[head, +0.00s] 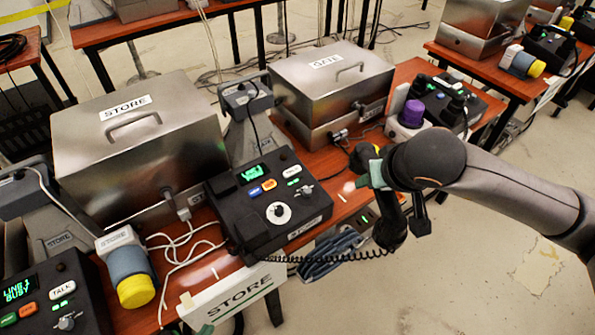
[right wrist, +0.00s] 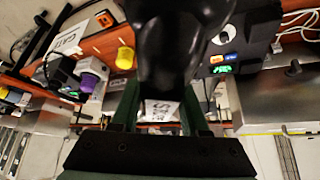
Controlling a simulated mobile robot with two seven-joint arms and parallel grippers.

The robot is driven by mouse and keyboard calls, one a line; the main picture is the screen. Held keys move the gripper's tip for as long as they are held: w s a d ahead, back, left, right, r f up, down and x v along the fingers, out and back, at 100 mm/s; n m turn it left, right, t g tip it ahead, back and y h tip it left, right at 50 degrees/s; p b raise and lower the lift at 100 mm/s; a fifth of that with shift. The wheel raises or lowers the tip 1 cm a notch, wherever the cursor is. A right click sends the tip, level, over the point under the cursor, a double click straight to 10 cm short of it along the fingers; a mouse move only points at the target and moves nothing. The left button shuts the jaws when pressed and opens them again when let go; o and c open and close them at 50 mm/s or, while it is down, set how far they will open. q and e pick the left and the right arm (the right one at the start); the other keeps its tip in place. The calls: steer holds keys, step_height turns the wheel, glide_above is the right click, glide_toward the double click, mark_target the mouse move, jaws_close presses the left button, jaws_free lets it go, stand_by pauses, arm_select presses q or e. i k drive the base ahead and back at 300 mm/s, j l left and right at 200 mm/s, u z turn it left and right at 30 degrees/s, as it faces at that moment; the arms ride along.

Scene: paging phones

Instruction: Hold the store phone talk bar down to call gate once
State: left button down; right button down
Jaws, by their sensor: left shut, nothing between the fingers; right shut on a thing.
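The store phone base (head: 262,200) is a black box on the red-brown table, with a lit green screen, blue and orange buttons, a white TALK label and a dial. Its black handset (head: 392,228) hangs in the air to the right, joined by a coiled cord. My right gripper (head: 374,170) is shut around the handset. The right wrist view shows the handset (right wrist: 178,45) between the green fingers, with a white label below it. The talk bar is not clearly visible. A green fingertip of my left gripper (head: 205,328) shows at the bottom edge, shut and empty.
A STORE metal case (head: 140,150) and a GATE metal case (head: 335,85) stand behind. Another phone base (head: 45,300) at lower left reads LINE 1 BUSY. Floor is clear at right.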

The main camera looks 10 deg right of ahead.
mark_target(294, 170)
steer(key=k, duration=0.6)
steer(key=u, duration=1.55)
steer(key=l, duration=3.2)
